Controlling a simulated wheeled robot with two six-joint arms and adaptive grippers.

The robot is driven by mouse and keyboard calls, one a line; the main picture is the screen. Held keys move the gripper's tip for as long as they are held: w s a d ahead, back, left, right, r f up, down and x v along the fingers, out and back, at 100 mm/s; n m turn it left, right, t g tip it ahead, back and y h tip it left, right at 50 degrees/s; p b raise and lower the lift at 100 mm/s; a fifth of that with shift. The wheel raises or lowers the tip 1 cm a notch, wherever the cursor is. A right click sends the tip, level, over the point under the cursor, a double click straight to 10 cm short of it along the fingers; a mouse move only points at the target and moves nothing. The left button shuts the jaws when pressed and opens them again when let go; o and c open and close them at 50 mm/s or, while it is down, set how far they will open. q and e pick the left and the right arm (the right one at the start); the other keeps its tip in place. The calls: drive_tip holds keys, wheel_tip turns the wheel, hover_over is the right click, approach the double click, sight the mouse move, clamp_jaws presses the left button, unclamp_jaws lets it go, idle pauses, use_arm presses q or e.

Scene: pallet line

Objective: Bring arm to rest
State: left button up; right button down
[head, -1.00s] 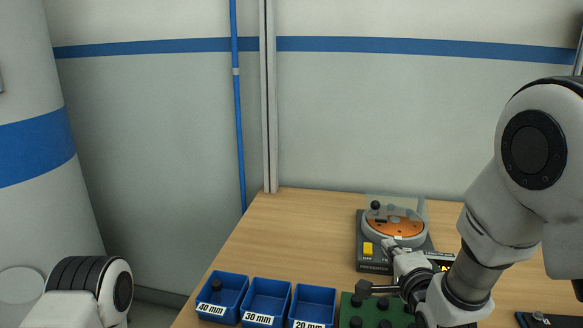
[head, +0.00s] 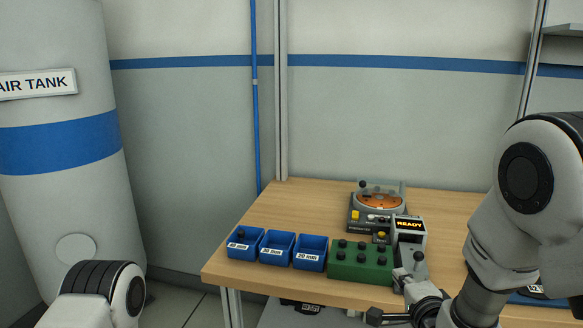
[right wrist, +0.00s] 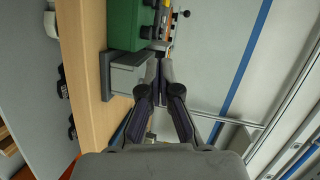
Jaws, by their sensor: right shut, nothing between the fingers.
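My right arm comes in from the right in the head view.
Three blue bins (head: 277,249) stand beside a green block (head: 360,262) with several dark knobs. Behind are a device with an orange disc (head: 379,201) and a READY display (head: 409,225). The wooden table (head: 300,200) is clear at back left. An air tank (head: 60,150) stands left.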

drive_tip(key=s+d+f+g+p, duration=0.15)
drive_tip(key=s+f, duration=0.25)
drive_tip(key=f, duration=0.4)
drive_tip(key=s+f+n+g, duration=0.1)
drive_tip(key=s+f+g, duration=0.2)
drive_tip(key=s+f, duration=0.35)
drive_tip(key=s+f+g+p, duration=0.1)
drive_tip(key=s+f+g, duration=0.2)
drive_tip(key=f, duration=0.6)
use_arm(q)
drive_tip(key=r, duration=0.3)
drive_tip(key=shift+w+r+p, duration=0.1)
drive_tip(key=shift+w+p, duration=0.15)
drive_tip(key=shift+p, duration=0.15)
use_arm(e)
drive_tip(key=s+f+n+g, duration=0.4)
drive_tip(key=s+n, duration=0.3)
drive_tip(key=s, duration=0.3)
drive_tip(key=s+d+f+n+g, duration=0.1)
drive_tip(key=s+f+n+g, duration=0.3)
drive_tip(key=s+n, duration=0.3)
drive_tip(key=s, duration=0.4)
drive_tip(key=shift+n+h, duration=0.3)
drive_tip(key=shift+n, duration=0.1)
